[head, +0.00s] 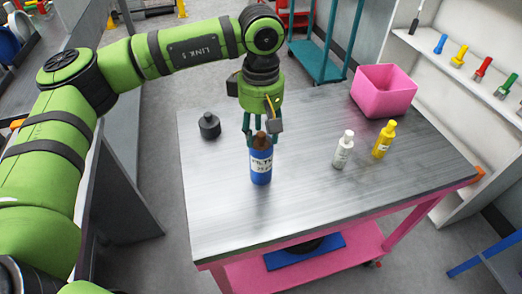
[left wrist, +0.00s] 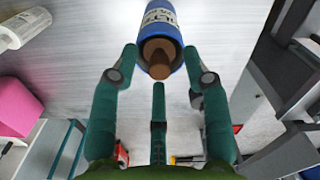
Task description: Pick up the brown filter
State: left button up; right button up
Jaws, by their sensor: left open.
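A blue bottle (head: 261,166) stands upright on the metal-topped table, with a white label whose lettering looks like "FILTE". Its brown top (head: 261,140) is the only brown part I see, and it also shows in the left wrist view (left wrist: 158,58). My left gripper (head: 259,136) is open above the bottle, pointing down. In the left wrist view its green fingers (left wrist: 160,68) are spread around the brown top, two beside it and one below it in the picture. I cannot tell whether any finger touches it. My right gripper is not in view.
A dark grey bottle (head: 209,126) stands left of the blue one. A white bottle (head: 343,150) and a yellow bottle (head: 384,139) stand to the right. A pink bin (head: 384,92) is at the table's back right. The table's (head: 300,205) front is clear.

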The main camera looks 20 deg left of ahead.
pick_arm(q)
jog(key=shift+f, duration=0.1)
grip_shut()
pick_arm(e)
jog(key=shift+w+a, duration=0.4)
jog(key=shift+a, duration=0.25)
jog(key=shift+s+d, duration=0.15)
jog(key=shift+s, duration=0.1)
